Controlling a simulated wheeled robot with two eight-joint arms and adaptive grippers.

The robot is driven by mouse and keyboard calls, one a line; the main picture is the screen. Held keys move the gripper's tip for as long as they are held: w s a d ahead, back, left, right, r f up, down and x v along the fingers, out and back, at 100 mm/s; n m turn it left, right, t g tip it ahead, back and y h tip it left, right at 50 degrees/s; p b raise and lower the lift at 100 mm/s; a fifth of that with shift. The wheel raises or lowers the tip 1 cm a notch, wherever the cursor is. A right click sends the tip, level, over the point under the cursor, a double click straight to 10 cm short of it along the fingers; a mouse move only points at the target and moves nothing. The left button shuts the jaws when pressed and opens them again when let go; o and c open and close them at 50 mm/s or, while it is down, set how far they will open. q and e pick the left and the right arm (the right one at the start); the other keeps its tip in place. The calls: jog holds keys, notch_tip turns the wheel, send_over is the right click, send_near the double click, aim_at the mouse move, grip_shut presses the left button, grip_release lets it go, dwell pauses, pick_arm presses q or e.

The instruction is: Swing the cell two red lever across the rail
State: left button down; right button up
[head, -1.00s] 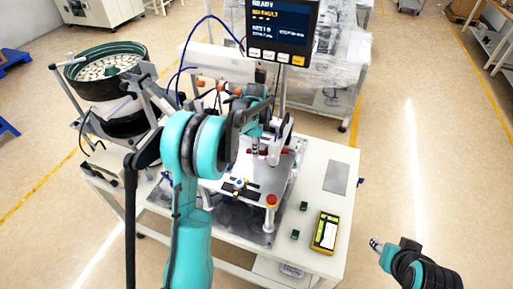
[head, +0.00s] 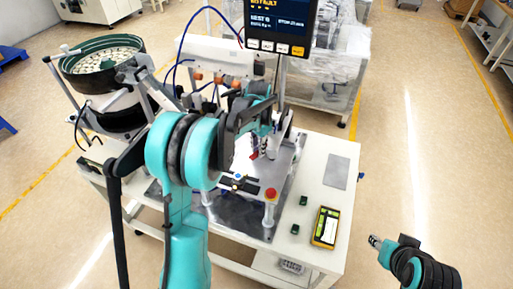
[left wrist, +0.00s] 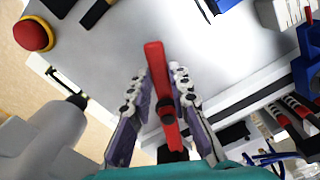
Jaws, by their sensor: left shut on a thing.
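The red lever (left wrist: 156,62) stands between the two fingers of my left gripper (left wrist: 158,88) in the left wrist view. The fingers are shut on it, one on each side, and its upper end sticks out past the fingertips. In the head view my left gripper (head: 264,128) is over the metal plate of the cell (head: 239,214), partly covered by my own arm. A small red piece (head: 254,155) shows just below it; I cannot tell there whether it is the same lever. My right gripper (head: 376,242) is right of the table, away from the cell; its fingers are too small to read.
A red emergency button (head: 270,193) stands at the plate's front right and shows in the left wrist view (left wrist: 33,34). A bowl feeder (head: 76,66) is at left, a monitor (head: 282,28) behind. A yellow meter (head: 326,226) and small green parts (head: 304,200) lie on the table's right.

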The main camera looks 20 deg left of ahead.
pick_arm(q)
jog(key=shift+s+d+n, duration=0.1)
jog(key=shift+d+n, duration=0.3)
jog(key=shift+n, duration=0.7)
jog(key=c, duration=1.4)
grip_release()
